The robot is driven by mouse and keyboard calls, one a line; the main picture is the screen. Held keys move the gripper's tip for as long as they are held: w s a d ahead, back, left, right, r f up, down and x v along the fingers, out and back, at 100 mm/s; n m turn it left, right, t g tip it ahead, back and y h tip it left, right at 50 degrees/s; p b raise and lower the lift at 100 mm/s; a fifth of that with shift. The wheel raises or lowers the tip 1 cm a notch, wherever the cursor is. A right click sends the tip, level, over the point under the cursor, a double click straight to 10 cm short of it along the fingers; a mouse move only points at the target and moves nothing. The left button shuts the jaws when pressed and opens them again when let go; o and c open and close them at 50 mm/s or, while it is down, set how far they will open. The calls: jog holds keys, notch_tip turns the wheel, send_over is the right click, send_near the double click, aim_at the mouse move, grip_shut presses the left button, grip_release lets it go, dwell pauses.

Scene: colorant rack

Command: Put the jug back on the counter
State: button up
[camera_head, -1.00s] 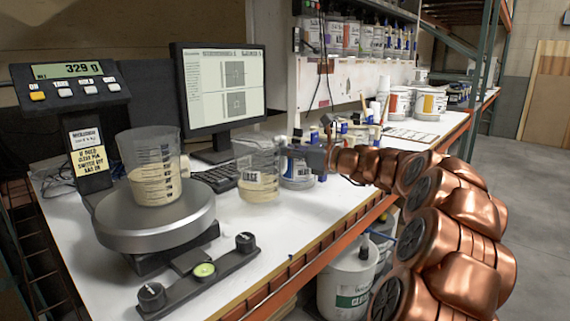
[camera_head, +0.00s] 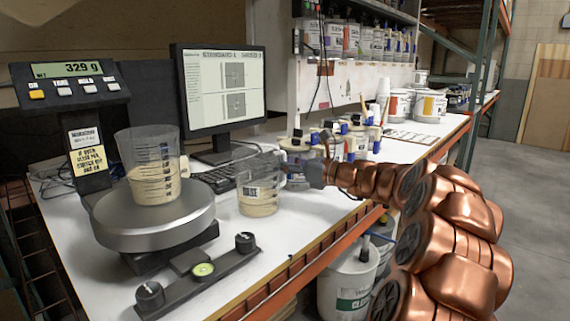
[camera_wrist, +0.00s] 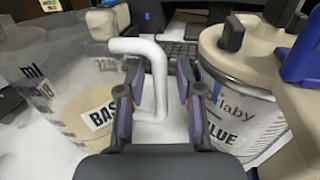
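The jug (camera_head: 258,204) is clear, labelled BASE, and holds beige liquid. It appears to stand upright on the white counter (camera_head: 245,247), right of the scale. In the wrist view the jug (camera_wrist: 72,118) is at the left, with its pale handle (camera_wrist: 155,68) between my fingers. My gripper (camera_wrist: 163,88) is open, with a gap between the handle and the right finger; whether the left finger touches the handle I cannot tell. In the head view my gripper (camera_head: 312,173) is right of the jug, partly covering its handle side.
A beaker (camera_head: 153,168) of beige liquid stands on the scale (camera_head: 150,225), whose display (camera_head: 68,70) reads 329. A can labelled BLUE (camera_wrist: 243,105) is close to my right finger. A monitor (camera_head: 222,85) and keyboard (camera_head: 222,178) stand behind the jug.

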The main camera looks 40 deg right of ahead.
dwell(0.3)
jog(key=shift+s+d+r, duration=0.1)
jog(key=shift+s+r, duration=0.05)
jog(key=p+v, duration=0.1)
jog(key=v, duration=1)
jog(key=shift+s+d, duration=0.2)
jog(key=shift+s, duration=0.05)
jog(key=shift+p, duration=0.3)
